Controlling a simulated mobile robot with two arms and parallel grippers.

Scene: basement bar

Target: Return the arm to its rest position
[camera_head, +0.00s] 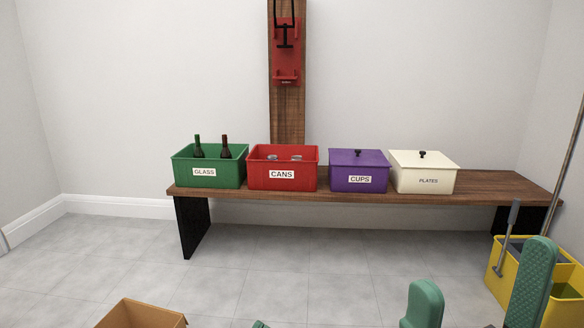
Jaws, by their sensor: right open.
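My right gripper (482,275) is at the lower right of the head view. Its two green fingers stand wide apart, with nothing between them. It is in front of the bench and well apart from the bins on it. The rest of the right arm is below the picture. A small green tip (260,324) at the bottom edge looks like part of my left gripper; the rest of it is out of view.
A wooden bench (480,188) bears a green GLASS bin (210,178) with two bottles, a red CANS bin (282,182), a lidded purple CUPS bin (358,172) and a lidded cream PLATES bin (425,172). A yellow mop bucket (497,262) stands right, a cardboard box (142,316) front left.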

